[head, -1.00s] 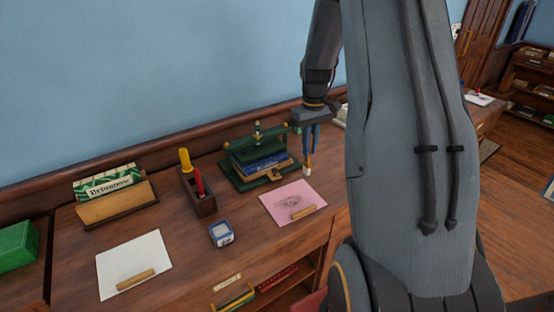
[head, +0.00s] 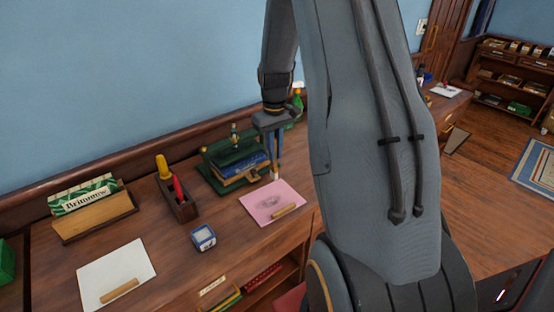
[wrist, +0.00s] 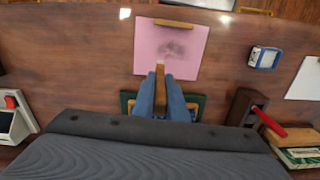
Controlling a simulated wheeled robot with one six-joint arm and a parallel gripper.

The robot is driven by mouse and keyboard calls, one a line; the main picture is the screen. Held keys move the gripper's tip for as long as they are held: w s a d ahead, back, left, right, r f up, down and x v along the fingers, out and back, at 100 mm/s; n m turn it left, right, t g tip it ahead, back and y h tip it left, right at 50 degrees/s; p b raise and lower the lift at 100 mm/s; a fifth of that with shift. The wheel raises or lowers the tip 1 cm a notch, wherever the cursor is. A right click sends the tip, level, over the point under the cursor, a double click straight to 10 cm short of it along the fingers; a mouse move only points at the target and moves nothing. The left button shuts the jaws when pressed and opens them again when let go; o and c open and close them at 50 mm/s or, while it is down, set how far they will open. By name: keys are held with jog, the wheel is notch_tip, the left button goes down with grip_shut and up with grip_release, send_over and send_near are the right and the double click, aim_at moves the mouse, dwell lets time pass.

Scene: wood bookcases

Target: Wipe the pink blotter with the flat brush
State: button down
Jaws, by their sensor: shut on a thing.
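The pink blotter (head: 258,215) lies on the wooden desk with a dark grey smudge near its middle. A wooden bar (head: 284,210) lies along its front edge. My gripper (head: 274,160) points down behind the blotter, its blue fingers shut on the flat brush (head: 275,176). In the wrist view the brush (wrist: 160,72) shows between the fingers (wrist: 160,92), its pale tip overlapping the blotter (wrist: 150,45) just short of the smudge. The brush seems to be above the blotter's back edge; I cannot tell whether it touches.
A green press (head: 222,160) stands close behind the blotter. To the left are a pen holder (head: 183,208) with yellow and red tools, a small blue-and-white box (head: 203,238), a white sheet (head: 100,275) and a card rack (head: 95,217). Bare desk separates the blotter and the box.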

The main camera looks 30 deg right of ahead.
jog(key=s+a+p, duration=0.2)
jog(key=s+a, duration=0.1)
jog(key=a, duration=0.7)
notch_tip(320, 180, down, 8)
jog(key=b, duration=0.5)
jog(key=shift+d+b, duration=0.85)
jog(key=shift+d, duration=5)
jog(key=shift+a+p, duration=0.85)
jog(key=shift+a, duration=4.8)
notch_tip(320, 180, up, 8)
jog(key=p, duration=0.5)
jog(key=shift+s, duration=0.15)
jog(key=shift+s+d, duration=0.1)
